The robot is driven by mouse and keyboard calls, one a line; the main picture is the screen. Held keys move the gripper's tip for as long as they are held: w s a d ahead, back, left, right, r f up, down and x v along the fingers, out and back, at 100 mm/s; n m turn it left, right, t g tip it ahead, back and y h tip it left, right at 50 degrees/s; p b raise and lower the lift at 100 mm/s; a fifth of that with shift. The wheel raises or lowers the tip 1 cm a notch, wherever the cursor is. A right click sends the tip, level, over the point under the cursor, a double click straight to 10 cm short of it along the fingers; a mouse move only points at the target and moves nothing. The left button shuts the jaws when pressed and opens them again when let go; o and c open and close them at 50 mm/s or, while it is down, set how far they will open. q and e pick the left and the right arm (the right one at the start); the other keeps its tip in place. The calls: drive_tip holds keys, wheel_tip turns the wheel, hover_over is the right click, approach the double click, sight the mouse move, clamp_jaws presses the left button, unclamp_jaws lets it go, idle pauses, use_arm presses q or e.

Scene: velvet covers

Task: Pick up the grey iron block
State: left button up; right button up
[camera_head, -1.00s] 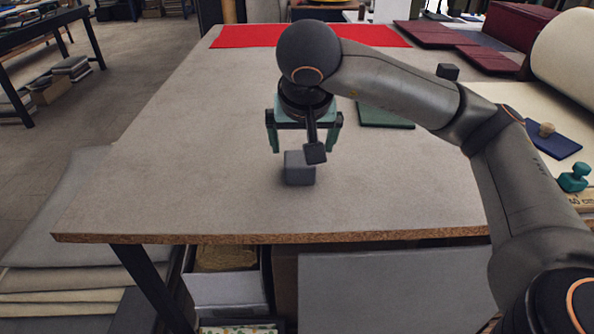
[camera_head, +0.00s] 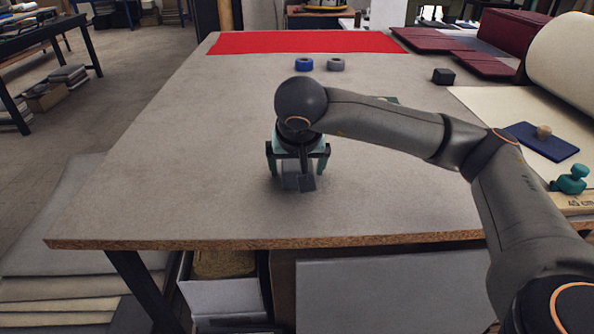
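The grey iron block (camera_head: 289,181) sits on the worktable (camera_head: 190,170) near its front edge. My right gripper (camera_head: 297,173) is lowered over it, with teal fingers spread apart on the left and right of the block. A gap seems to show between the fingers and the block, so the gripper looks open. A dark part of my gripper hides some of the block. My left gripper is not in view.
A blue roll (camera_head: 304,65) and a grey roll (camera_head: 336,65) stand near the red cloth (camera_head: 305,42) at the back. A black block (camera_head: 443,76), a navy pad (camera_head: 541,141) and a teal knobbed object (camera_head: 570,180) are on the right. The table's left half is clear.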

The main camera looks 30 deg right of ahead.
clamp_jaws()
drive_tip(key=shift+r, duration=0.15)
idle(0.7)
